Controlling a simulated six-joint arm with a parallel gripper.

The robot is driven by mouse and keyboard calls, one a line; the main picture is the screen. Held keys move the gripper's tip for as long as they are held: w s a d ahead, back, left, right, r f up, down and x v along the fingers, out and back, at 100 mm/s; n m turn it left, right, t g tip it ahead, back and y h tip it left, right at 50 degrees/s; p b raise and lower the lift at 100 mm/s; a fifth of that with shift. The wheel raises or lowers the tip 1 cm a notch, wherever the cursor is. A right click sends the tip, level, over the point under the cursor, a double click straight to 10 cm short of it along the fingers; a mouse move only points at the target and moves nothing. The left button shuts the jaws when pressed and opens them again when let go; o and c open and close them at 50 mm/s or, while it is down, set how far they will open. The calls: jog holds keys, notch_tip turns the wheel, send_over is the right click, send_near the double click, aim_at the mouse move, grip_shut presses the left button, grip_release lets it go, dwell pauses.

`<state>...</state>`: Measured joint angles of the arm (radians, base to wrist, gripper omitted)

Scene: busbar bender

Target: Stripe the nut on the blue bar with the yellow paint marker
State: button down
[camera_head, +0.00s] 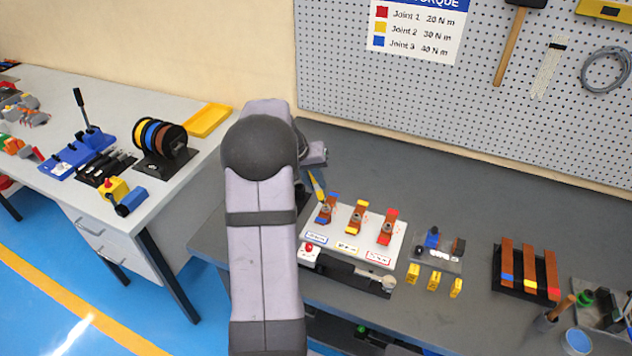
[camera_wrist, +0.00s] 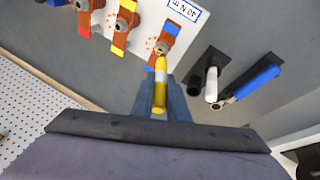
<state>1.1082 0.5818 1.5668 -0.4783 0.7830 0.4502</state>
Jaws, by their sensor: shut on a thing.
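My gripper (camera_wrist: 161,88) is shut on the yellow paint marker (camera_wrist: 159,96), seen in the wrist view. In the head view the yellow marker (camera_head: 316,186) slants above the blue-marked bar (camera_head: 325,212), the leftmost of three copper bars on the white board (camera_head: 343,243). My arm hides most of the gripper there.
Yellow-marked (camera_head: 356,217) and red-marked (camera_head: 387,226) bars with nuts stand to the right on the board. In the wrist view, a white marker (camera_wrist: 212,85) and blue-handled tool (camera_wrist: 252,85) lie right of the gripper. Grey bench behind the board is clear.

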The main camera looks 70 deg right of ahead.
jog(key=shift+w+r, duration=0.1)
jog(key=shift+r, duration=0.05)
dwell(0.4)
jog(key=shift+r+p, duration=2.15)
jog(key=shift+r, duration=0.75)
jog(key=shift+f, duration=0.1)
